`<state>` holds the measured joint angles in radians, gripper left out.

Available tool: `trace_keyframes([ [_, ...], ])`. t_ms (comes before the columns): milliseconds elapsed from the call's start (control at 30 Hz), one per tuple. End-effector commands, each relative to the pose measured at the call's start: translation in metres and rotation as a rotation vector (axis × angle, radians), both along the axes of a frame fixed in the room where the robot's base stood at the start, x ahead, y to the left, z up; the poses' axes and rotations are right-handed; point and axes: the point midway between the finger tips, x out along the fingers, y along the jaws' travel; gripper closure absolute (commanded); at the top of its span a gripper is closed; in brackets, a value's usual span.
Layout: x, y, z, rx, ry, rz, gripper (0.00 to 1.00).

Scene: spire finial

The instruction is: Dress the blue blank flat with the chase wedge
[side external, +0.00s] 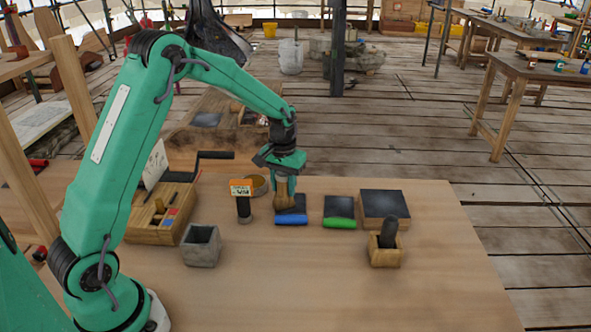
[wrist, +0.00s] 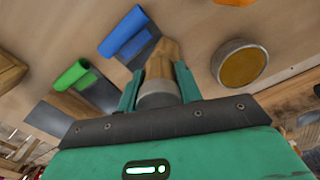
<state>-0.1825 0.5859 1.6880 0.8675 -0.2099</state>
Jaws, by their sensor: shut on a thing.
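My gripper (side external: 287,172) points down over the blue blank, shut on a tapered wooden tool, taken to be the chase wedge (side external: 284,192). In the wrist view the wedge (wrist: 163,58) shows between my gripper's fingers (wrist: 157,88), with a grey round part nearer the palm. The blue blank (side external: 291,219) is a dark flat piece with a bright blue front edge on the table. It also shows in the wrist view (wrist: 124,34), beside the wedge's tip. The wedge hides part of the blank's dark face. I cannot tell whether they touch.
A green-edged blank (side external: 339,222) lies to the right, then a dark-topped block (side external: 384,203) and a wooden holder (side external: 385,256) with a dark cylinder. The front table is clear.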

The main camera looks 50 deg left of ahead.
Motion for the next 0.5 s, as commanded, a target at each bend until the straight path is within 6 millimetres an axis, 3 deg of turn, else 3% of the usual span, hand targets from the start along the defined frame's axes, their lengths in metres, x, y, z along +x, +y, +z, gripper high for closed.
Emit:
trace_keyframes([
  [233, 0.000, 0.000, 0.006, 0.001, -0.002, 0.000, 0.92],
  [500, 0.001, 0.000, 0.028, 0.000, -0.003, 0.000, 0.92],
])
